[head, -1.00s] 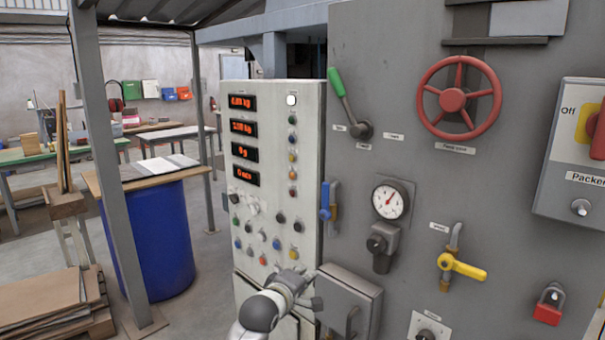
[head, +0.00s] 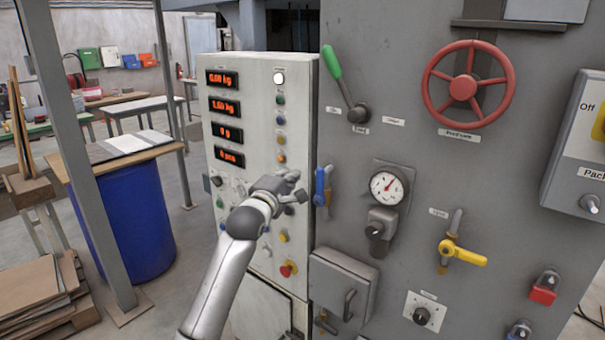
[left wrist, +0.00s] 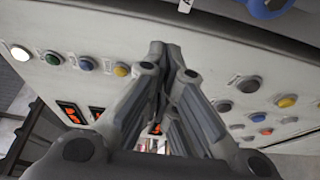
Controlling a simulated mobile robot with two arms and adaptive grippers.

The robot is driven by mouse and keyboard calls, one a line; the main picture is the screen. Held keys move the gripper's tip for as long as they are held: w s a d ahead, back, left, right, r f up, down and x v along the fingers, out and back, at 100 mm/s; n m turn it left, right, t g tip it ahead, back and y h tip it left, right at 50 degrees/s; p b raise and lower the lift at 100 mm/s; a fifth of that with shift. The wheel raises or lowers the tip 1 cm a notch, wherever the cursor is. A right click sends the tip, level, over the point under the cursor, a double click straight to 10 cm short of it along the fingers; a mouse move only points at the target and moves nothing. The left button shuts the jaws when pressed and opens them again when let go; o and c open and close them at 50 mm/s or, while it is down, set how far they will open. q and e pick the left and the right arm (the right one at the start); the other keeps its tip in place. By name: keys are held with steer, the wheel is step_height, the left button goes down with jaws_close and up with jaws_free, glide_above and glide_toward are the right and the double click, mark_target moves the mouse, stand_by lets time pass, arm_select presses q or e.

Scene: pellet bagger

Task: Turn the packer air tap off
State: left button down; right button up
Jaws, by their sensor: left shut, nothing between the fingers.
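A tap with a blue handle (head: 322,187) is mounted at the left edge of the grey machine front, its handle roughly upright. Part of a blue object shows at the top of the left wrist view (left wrist: 266,6). A tap with a yellow lever (head: 463,255) sits lower right, its lever pointing right. The tap labels are too small for me to tell which is the packer air tap. My left gripper (head: 299,187) is shut and empty, just left of the blue handle, in front of the button panel. Its closed fingers (left wrist: 168,55) show in the left wrist view. My right gripper is out of view.
The pale control cabinet (head: 262,75) has displays and several buttons. A gauge (head: 388,187), a red handwheel (head: 463,88), a green lever (head: 338,75) and a grey box (head: 342,280) crowd the machine front. A blue barrel (head: 130,220) stands left.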

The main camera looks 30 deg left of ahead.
mark_target(320, 187)
arm_select(q)
steer(key=d+p, duration=0.1)
steer(key=d, duration=0.1)
steer(key=w+d+p, duration=0.1)
steer(key=shift+d, duration=0.4)
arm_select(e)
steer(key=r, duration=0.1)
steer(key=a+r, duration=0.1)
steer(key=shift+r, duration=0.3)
arm_select(q)
steer(key=shift+w, duration=0.1)
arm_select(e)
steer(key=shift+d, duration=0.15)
